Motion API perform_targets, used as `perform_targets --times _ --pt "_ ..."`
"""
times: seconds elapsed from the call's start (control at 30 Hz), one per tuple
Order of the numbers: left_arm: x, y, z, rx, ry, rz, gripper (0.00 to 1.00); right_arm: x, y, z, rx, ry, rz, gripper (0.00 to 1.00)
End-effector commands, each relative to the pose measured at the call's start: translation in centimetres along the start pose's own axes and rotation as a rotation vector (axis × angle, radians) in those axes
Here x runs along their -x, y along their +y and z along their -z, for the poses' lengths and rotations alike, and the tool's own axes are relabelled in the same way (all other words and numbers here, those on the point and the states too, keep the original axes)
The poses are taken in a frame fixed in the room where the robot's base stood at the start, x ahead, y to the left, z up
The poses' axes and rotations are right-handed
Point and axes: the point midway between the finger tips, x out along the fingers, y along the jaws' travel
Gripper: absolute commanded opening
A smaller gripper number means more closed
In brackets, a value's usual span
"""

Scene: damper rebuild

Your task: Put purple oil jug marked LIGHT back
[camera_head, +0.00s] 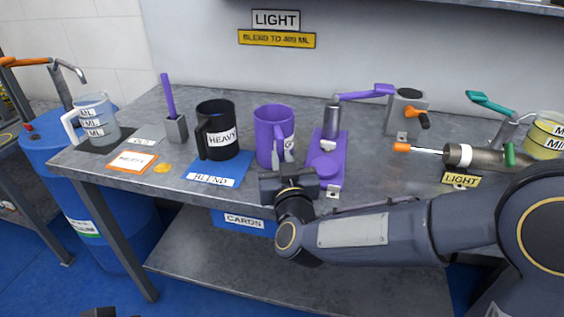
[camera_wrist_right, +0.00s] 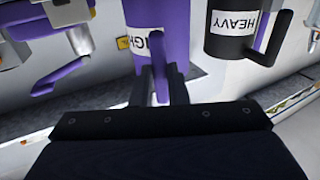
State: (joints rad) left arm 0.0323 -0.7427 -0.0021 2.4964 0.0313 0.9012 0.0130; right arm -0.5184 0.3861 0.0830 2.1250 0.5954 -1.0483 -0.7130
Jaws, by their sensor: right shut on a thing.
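The purple oil jug (camera_head: 270,125) stands upright near the middle of the bench, between the black HEAVY jug (camera_head: 222,140) and a purple press-like stand (camera_head: 328,170). Its white label is partly hidden, with part of LIGHT readable in the wrist view (camera_wrist_right: 176,42). My right gripper (camera_head: 278,160) reaches in from the front and is shut on the purple jug's handle. The wrist view shows its fingers (camera_wrist_right: 163,85) around the handle. I cannot tell whether the jug's base touches the bench. Only a dark piece, perhaps my left gripper (camera_head: 98,312), shows at the bottom edge.
A blue BLEND mat (camera_head: 212,179) lies under the HEAVY jug. A clear measuring jug (camera_head: 95,120) stands at the left. A damper (camera_head: 485,157) and a LIGHT tag (camera_head: 460,180) are at the right. LIGHT and BLEND TO 400 ML signs (camera_head: 276,38) hang on the wall.

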Motion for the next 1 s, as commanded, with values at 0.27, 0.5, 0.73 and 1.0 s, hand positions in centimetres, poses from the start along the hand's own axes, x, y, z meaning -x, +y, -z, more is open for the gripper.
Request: perform_targets --times 0.27,0.5,0.73,1.0 --pt "-0.3 -0.1 -0.1 0.000 0.000 0.000 0.36 0.0 0.0 -0.1 -0.001 0.005 -0.001 0.00" --pt "-0.2 -0.1 -0.1 0.000 0.000 0.000 0.36 0.0 0.0 -0.1 0.000 0.000 -0.001 0.36" --pt "-0.1 0.0 0.0 0.000 0.000 0.000 0.36 0.0 0.0 0.0 0.000 0.001 -0.001 0.36" --pt "0.2 0.1 0.1 0.000 0.000 0.000 0.36 3.2 -0.1 0.2 0.000 0.001 0.003 0.36"
